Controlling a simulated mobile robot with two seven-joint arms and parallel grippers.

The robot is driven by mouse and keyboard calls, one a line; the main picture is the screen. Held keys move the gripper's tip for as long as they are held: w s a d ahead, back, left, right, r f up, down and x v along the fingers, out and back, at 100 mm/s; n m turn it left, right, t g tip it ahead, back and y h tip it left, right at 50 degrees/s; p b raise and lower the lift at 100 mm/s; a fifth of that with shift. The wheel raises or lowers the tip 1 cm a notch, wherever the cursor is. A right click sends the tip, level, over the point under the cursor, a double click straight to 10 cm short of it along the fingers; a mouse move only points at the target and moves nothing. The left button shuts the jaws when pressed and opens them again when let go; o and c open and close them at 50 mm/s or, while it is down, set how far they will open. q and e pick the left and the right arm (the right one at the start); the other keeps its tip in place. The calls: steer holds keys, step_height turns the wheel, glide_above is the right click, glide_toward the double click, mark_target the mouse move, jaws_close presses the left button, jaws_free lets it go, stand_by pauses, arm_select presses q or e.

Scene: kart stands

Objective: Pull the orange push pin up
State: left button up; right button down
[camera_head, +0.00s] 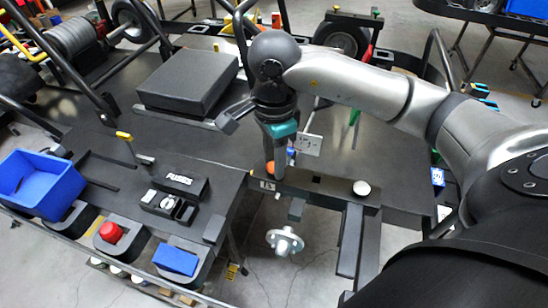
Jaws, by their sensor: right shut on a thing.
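My right arm comes in from the right, and its right gripper (275,158) points down at the dark crossbar in the middle of the view. The gripper is shut on the orange push pin (269,168), of which only a small orange bit shows low between the fingers. The rest of the pin is hidden by the fingers. The pin is at the left part of the crossbar (320,187), just above a small white label. I cannot tell how far the pin stands out of the bar. My left gripper is not in view.
A grey box (188,82) lies on the kart floor behind. A black FUSES box (180,182), a blue bin (40,183), a red button (111,231) and a blue block (176,260) are at the left. A round white knob (361,188) sits on the crossbar. A silver hub (285,241) is below it.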

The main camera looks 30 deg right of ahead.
steer(key=shift+r, duration=0.55)
steer(key=shift+c, duration=2.2)
jaws_free()
step_height(320, 180, up, 15)
steer(key=p, duration=0.2)
